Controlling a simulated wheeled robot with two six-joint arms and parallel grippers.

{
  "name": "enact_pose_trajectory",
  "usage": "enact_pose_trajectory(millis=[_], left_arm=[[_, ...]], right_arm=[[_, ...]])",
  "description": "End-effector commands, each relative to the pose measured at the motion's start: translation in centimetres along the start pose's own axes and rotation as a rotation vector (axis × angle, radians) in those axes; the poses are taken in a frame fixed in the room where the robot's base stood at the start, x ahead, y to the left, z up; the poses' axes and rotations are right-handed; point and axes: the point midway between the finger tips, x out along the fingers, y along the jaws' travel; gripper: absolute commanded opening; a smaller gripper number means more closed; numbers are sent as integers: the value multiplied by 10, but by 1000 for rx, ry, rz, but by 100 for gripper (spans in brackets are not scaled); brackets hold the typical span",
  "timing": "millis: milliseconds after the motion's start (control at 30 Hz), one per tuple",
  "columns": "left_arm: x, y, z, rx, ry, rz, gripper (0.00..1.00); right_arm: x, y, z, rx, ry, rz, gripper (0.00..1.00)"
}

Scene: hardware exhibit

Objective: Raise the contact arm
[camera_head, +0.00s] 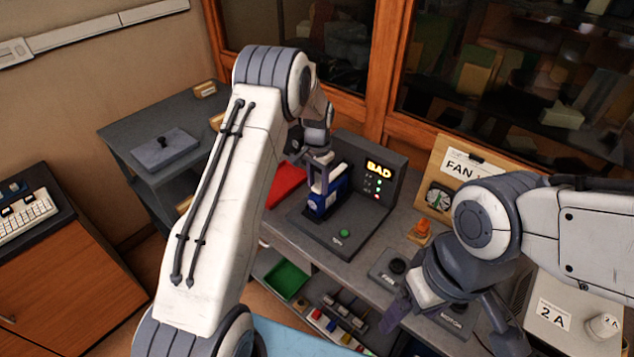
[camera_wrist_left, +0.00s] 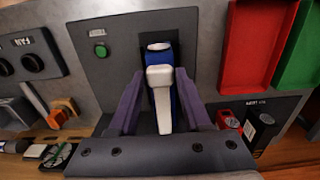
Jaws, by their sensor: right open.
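The tester (camera_head: 368,222) is a dark grey unit on the bench with a lit "BAD" sign (camera_head: 379,168) on its upright panel. A blue cell (camera_head: 328,197) stands on it. A white arm, seemingly the contact arm (camera_wrist_left: 160,90), lies over the blue cell (camera_wrist_left: 160,47) in the left wrist view. My left gripper (camera_wrist_left: 160,78) has its purple fingers on either side of this arm, with narrow gaps showing. In the head view, my left gripper (camera_head: 318,168) partly hides the arm. My right gripper (camera_head: 440,325) is open and empty over the bench's front right.
A green button (camera_head: 344,233) is on the tester's base. A red tray (camera_head: 287,183) lies left of it, a green tray (camera_head: 286,279) below in front. An orange knob (camera_head: 420,230) and a "FAN" board (camera_head: 462,170) stand to the right.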

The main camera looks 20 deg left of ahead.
Motion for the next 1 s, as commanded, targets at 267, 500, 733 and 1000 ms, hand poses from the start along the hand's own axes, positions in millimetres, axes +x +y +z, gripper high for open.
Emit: enact_pose_trajectory(millis=[267,500,733,1000], left_arm=[[0,0,0,0,0,0,0],[-1,0,0,0,0,0,0],[-1,-1,0,0,0,0,0],[-1,-1,0,-1,1,-1,0]], right_arm=[[0,0,0,0,0,0,80],[0,0,0,0,0,0,80],[0,0,0,0,0,0,80],[0,0,0,0,0,0,80]])
